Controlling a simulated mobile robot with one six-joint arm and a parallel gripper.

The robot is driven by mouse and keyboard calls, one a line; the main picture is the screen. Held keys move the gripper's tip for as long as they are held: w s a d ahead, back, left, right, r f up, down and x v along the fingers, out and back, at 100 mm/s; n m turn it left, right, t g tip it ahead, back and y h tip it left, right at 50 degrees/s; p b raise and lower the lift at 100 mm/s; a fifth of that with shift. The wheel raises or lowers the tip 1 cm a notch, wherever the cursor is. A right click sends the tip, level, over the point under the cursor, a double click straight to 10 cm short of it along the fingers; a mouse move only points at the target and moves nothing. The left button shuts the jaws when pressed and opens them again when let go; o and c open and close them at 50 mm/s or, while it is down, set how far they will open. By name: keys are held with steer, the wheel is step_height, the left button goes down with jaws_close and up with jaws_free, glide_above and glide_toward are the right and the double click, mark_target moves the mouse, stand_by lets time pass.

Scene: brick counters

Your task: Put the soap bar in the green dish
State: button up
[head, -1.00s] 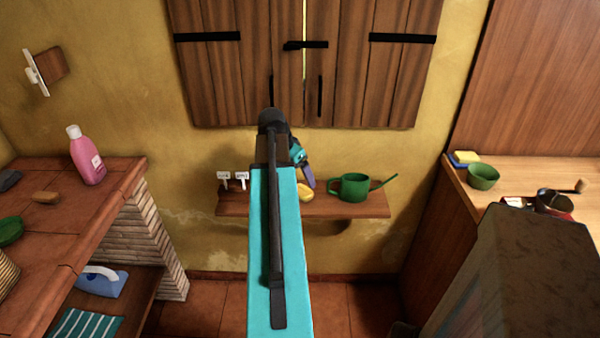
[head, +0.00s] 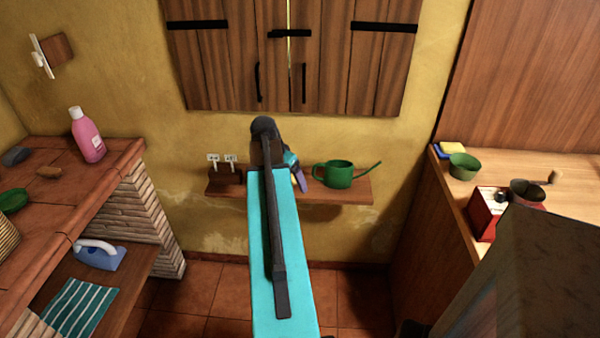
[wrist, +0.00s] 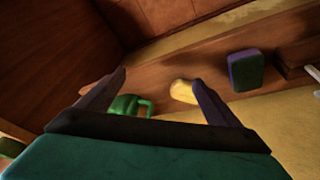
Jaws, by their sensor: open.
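A yellow rounded piece (wrist: 182,91) on the wall shelf may be the soap bar. The wrist view shows it just beyond my gripper (wrist: 160,88), close to the right finger; in the head view only a sliver (head: 294,181) shows beside my gripper (head: 298,178). The gripper is open and holds nothing. A shallow green dish (head: 13,200) lies at that counter's left edge, partly cut off. A deeper green bowl (head: 463,167) stands on the right counter.
The shelf (head: 350,192) also holds a green watering can (head: 336,174) and a dark green and purple block (wrist: 246,70). A pink bottle (head: 87,138) stands on the left counter (head: 92,165). A red box (head: 486,214) is on the right counter. A dark block fills the lower right.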

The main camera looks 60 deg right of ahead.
steer(key=w+a+f+n+y, duration=0.1)
steer(key=w+a+f+n, duration=0.2)
steer(key=a+f, duration=0.6)
steer(key=w+a+f+n+y, duration=0.1)
steer(key=w+a+f+n, duration=0.3)
steer(key=a+f, duration=0.45)
steer(key=w+a+f+n+y, duration=0.1)
steer(key=w+a+f+n, duration=0.35)
steer(key=a, duration=0.75)
steer(key=s+a+f+n+g, duration=0.1)
steer(key=s+a+f+n, duration=0.15)
steer(key=a+f, duration=0.45)
steer(key=s+a+f+n+g, duration=0.1)
steer(key=s+a+f, duration=0.35)
steer(key=a, duration=0.45)
steer(key=s+a+f+n+g, duration=0.2)
steer(key=s+a+f+n, duration=0.3)
steer(key=s+a, duration=0.6)
steer(key=shift+s+a+f+n+y, duration=0.15)
steer(key=shift+a+f+n+y, duration=0.25)
steer(key=shift+f, duration=0.5)
